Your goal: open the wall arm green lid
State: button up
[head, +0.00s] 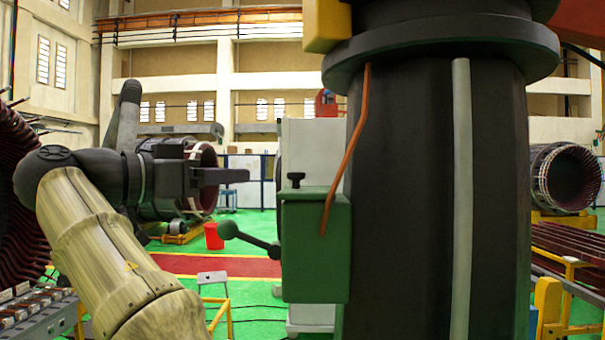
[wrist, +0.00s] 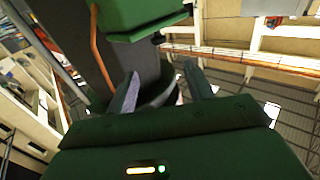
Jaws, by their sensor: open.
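A green box (head: 316,255) is fixed to the side of a thick dark column (head: 410,190). Its green lid (head: 318,194) lies flat on top and looks shut, with a small black knob (head: 296,179) on it. A black lever with a ball end (head: 228,229) sticks out to the left of the box. My gripper (head: 240,176) is left of the lid, near knob height, apart from it. In the wrist view the two fingers (wrist: 161,72) are spread with nothing between them, and part of the green box (wrist: 145,14) shows at the top.
An orange cable (head: 346,140) runs down the column onto the box. A grey-white cabinet (head: 308,148) stands behind the box. A red bucket (head: 213,236) and a yellow-framed stand (head: 215,290) are beyond on the green floor. The space between my gripper and the box looks clear.

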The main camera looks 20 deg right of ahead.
aim_at(303, 188)
jog(key=p+x, duration=0.2)
jog(key=x, duration=1.5)
jog(key=shift+s, duration=0.1)
grip_shut()
